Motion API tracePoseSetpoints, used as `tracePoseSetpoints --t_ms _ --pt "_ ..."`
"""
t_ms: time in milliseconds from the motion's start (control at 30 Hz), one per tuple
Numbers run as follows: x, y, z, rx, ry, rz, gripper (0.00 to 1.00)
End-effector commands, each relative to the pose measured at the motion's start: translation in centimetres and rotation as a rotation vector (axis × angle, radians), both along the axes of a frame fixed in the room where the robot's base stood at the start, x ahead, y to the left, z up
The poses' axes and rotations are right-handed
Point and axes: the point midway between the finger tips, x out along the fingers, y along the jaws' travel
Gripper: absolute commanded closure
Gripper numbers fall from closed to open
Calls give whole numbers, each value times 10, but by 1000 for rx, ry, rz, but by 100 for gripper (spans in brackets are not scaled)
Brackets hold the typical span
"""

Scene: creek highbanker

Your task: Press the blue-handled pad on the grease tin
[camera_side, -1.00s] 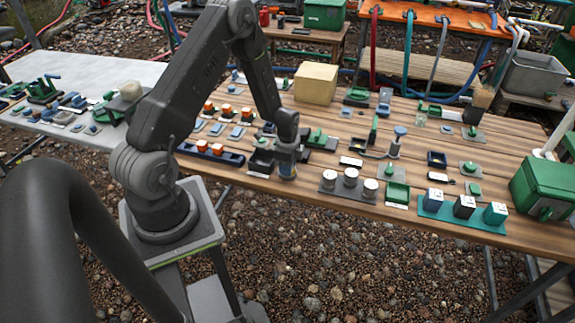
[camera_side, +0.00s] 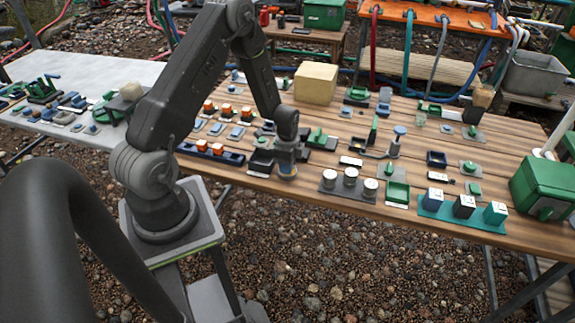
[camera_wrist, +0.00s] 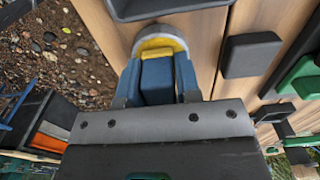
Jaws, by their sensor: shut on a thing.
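The grease tin (camera_wrist: 181,33) is a round grey tin with yellow inside, at the top middle of the wrist view. In the side view the tin (camera_side: 288,174) sits at the table's front edge, under my gripper (camera_side: 287,155). The blue-handled pad (camera_wrist: 157,82) shows as a blue block with a yellow part at its far end, over the tin. My gripper (camera_wrist: 158,72) is shut on its handle, one blue finger on each side. The pad's underside is hidden, so I cannot tell whether it touches the grease.
A blue tray with orange-topped pieces (camera_side: 210,151) lies to the left. A dark block (camera_wrist: 251,54) is close by in the wrist view. Gravel lies beyond the front edge.

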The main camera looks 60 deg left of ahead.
Motion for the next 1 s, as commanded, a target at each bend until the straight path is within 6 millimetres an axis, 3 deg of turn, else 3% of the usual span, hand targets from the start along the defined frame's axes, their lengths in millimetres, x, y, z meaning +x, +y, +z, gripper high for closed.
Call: tracePoseSetpoints --t_ms 700,1000 --pt "1 1 57 2 -4 0 88" --pt "0 0 64 1 -1 0 88"
